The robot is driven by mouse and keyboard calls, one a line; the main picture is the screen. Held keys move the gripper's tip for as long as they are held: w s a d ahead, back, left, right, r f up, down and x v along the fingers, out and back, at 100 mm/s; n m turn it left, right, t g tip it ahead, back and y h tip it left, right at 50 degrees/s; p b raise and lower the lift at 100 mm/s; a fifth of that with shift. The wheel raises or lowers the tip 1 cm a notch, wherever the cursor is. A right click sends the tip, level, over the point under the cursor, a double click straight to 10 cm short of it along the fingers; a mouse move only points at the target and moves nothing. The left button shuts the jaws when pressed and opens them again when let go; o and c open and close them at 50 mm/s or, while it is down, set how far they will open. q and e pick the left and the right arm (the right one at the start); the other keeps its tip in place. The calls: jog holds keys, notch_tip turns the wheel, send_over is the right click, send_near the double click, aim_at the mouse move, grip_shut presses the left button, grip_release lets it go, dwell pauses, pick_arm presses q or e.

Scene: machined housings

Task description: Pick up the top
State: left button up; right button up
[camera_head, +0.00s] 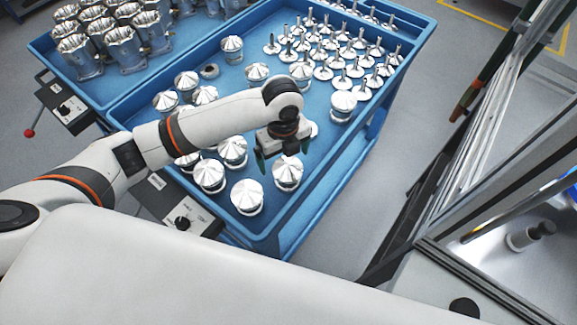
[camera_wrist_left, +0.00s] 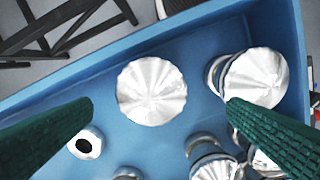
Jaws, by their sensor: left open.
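Several silver, fluted, cone-shaped tops stand in the blue tray (camera_head: 279,243). One top (camera_head: 247,195) is near the tray's front corner, another (camera_head: 288,171) is to its right, and another (camera_head: 209,174) is to its left. My left gripper (camera_head: 277,151) is above the tray, just behind the right one, with its dark fingers pointing down. In the left wrist view its green fingers (camera_wrist_left: 160,106) are spread wide and empty. A round top (camera_wrist_left: 151,90) shows between and beyond the fingertips, apart from them. Another top (camera_wrist_left: 256,77) lies beyond the right finger. My right gripper is not in view.
Thin-stemmed metal parts (camera_head: 340,55) fill the tray's back right. Machined housings (camera_head: 112,38) stand in a second blue tray at the back left. A control box (camera_head: 182,219) is at the tray's front left edge. A metal-framed machine (camera_head: 480,150) stands at the right.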

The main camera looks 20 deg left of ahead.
aim_at(285, 165)
pick_arm(q)
notch_tip(285, 165, down, 3)
jog(key=shift+r, duration=0.15)
jog(key=shift+w+d+f, duration=0.1)
jog(key=shift+w+f, duration=0.1)
jog(key=shift+f, duration=0.4)
jog(key=f, duration=0.2)
jog(key=f+p, duration=0.1)
jog(key=f, duration=0.2)
jog(key=shift+w+d, duration=0.2)
jog(key=c, duration=1.1)
jog(key=shift+r, duration=0.1)
jog(key=shift+c, duration=0.5)
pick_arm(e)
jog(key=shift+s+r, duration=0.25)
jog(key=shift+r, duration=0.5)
